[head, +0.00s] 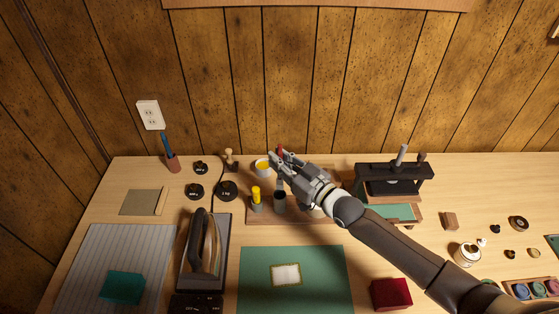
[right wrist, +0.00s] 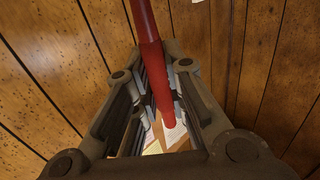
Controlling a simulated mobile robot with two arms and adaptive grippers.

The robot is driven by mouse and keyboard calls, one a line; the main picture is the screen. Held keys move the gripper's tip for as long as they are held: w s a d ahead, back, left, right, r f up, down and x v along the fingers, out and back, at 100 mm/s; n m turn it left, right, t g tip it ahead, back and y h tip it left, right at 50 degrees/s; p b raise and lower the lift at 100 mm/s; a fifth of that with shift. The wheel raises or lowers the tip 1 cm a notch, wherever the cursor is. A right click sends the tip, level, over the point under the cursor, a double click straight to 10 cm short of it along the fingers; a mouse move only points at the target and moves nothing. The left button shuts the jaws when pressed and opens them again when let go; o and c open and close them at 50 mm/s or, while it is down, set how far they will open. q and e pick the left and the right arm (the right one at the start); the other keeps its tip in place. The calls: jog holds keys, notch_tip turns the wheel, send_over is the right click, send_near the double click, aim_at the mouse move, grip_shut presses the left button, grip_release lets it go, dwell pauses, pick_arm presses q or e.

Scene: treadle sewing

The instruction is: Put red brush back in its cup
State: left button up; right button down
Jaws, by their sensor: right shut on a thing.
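My right gripper (head: 278,160) is shut on the red brush (right wrist: 150,60), above the back middle of the table. In the right wrist view the long red handle passes between the fingers (right wrist: 162,105). In the head view only a small red part of the brush (head: 280,149) shows behind the fingers; the rest is hidden. A dark cup (head: 280,203) stands just in front of the gripper. A grey cup (head: 257,206) to its left has a yellow-topped thing in it. I cannot tell which cup is the red brush's. My left gripper is not in view.
A white pot (head: 263,173) with yellow contents stands close by the fingers. A black press (head: 394,180) stands to the right, an iron (head: 204,250) to the left. A terracotta cup (head: 173,164) with a blue brush stands at the back left. The wooden wall is behind.

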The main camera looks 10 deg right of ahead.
jog(key=b, duration=0.3)
send_over(282, 185)
jog(key=f, duration=0.2)
jog(key=w+f, duration=0.1)
jog(key=f, duration=0.1)
jog(key=shift+a+f, duration=0.1)
jog(key=shift+a, duration=0.1)
jog(key=shift+s+f, duration=0.1)
jog(key=shift+f, duration=0.25)
notch_tip(282, 185, down, 3)
jog(key=b, duration=0.3)
jog(key=shift+f, duration=0.15)
jog(key=shift+f+b, duration=0.35)
jog(key=shift+f, duration=0.15)
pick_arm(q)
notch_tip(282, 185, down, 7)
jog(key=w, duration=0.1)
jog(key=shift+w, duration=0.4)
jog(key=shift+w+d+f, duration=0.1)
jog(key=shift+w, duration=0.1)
pick_arm(e)
jog(key=c, duration=1.4)
grip_release()
jog(key=shift+s, duration=0.1)
